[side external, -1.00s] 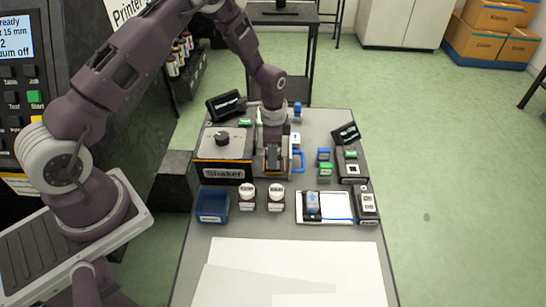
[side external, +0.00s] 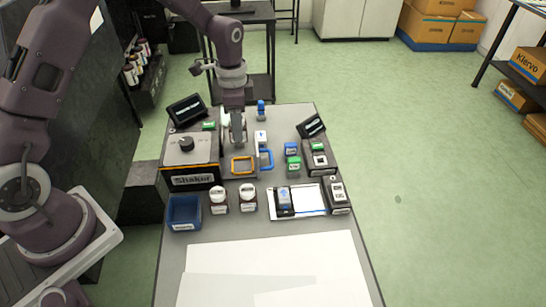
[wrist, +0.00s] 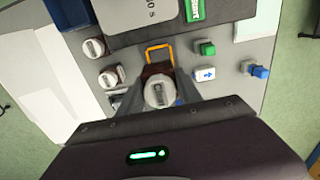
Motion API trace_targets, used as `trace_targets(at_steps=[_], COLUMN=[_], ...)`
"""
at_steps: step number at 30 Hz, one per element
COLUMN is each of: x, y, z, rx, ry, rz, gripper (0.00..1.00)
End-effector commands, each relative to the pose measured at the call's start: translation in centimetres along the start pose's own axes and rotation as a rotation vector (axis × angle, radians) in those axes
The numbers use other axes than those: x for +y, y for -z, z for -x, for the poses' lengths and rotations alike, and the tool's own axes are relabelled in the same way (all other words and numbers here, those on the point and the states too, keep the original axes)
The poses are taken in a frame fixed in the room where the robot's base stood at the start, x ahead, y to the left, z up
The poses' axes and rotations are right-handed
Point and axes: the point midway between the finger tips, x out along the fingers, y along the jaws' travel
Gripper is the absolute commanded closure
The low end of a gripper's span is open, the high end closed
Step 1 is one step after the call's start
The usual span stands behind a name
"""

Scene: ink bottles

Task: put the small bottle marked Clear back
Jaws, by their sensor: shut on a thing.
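My gripper (side external: 238,142) is behind or above an orange square frame (side external: 243,174) to the right of the shaker. In the wrist view my gripper (wrist: 158,100) is shut on a small dark-red bottle with a white cap, the Clear bottle (wrist: 160,92). The cap's lettering faces the camera and is partly legible. In that view the orange frame (wrist: 159,47) lies just beyond the bottle. In the side view the fingers mostly hide the bottle, and I cannot tell its exact height.
Two white-capped bottles (side external: 218,197) (side external: 248,196) stand in front, beside a blue tray (side external: 184,223). The shaker (side external: 193,181) is left of my gripper. White sheets cover the front.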

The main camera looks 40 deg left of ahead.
Motion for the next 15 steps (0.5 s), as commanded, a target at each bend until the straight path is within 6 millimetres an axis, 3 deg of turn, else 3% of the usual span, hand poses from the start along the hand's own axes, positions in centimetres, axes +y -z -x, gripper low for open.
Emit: trace_targets(at_steps=[5, 12, 15], x=[2.1, 8.9, 11.7], y=[4.2, 12.9, 15.3], z=[-0.4, -1.4, -1.7], rx=[0.002, 0.002, 0.001], ry=[0.0, 0.001, 0.0], rz=[-0.01, -0.011, -0.008], gripper=[1.0, 1.0, 1.0])
